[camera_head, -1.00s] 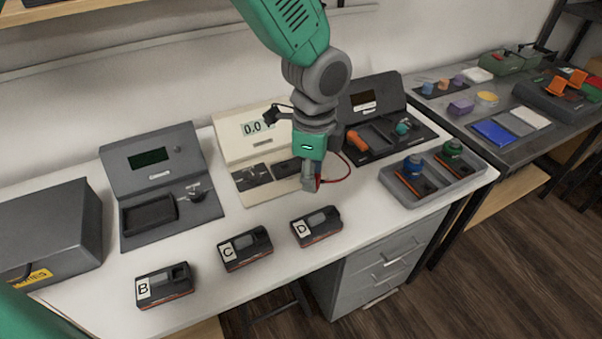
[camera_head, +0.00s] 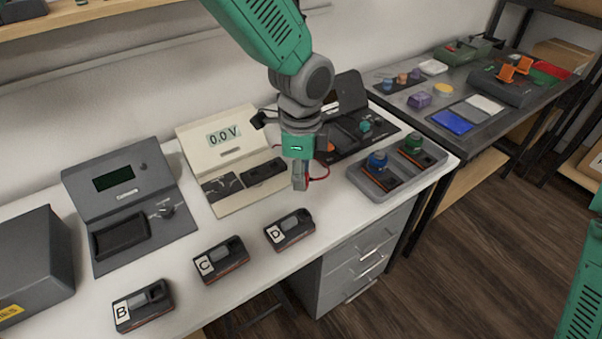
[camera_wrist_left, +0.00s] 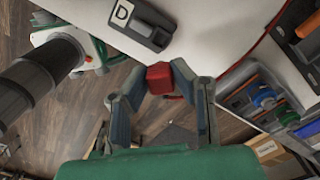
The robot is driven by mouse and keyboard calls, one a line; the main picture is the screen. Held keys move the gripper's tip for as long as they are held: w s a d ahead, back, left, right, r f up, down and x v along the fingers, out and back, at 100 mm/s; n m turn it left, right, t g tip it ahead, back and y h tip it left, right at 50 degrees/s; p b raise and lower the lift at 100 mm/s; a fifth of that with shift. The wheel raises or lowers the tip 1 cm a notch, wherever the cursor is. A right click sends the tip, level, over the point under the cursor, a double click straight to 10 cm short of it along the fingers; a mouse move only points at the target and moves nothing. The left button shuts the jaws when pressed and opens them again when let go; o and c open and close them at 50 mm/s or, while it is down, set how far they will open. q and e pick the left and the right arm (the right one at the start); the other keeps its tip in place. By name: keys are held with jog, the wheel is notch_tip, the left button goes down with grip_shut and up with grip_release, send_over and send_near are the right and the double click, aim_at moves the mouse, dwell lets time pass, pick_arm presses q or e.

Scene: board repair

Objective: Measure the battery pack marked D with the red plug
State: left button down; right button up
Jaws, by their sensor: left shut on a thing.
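The battery pack marked D (camera_head: 290,230) lies on the white bench near its front edge, a dark case with a white letter label. It also shows at the top of the left wrist view (camera_wrist_left: 146,24). My left gripper (camera_head: 300,184) is above the bench, behind and slightly right of pack D, apart from it. In the left wrist view its fingers are shut on the red plug (camera_wrist_left: 159,77). A red cable (camera_head: 326,173) shows beside the gripper. The cream meter (camera_head: 197,153) behind reads 0.0 V. My right gripper is out of view.
Packs C (camera_head: 221,260) and B (camera_head: 143,306) lie left of D. A dark grey device (camera_head: 124,175) stands at the back left. A grey tray (camera_head: 362,184) with blue and green-topped parts is at the right. Clear bench surrounds the packs.

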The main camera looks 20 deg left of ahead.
pick_arm(q)
jog(key=shift+f+b, duration=0.85)
jog(key=shift+f, duration=2.3)
jog(key=shift+f, duration=0.75)
jog(key=shift+p, duration=0.3)
jog(key=shift+f, duration=0.35)
jog(key=shift+f+p, duration=0.1)
jog(key=shift+p, duration=0.2)
jog(key=shift+f, duration=0.5)
dwell(1.0)
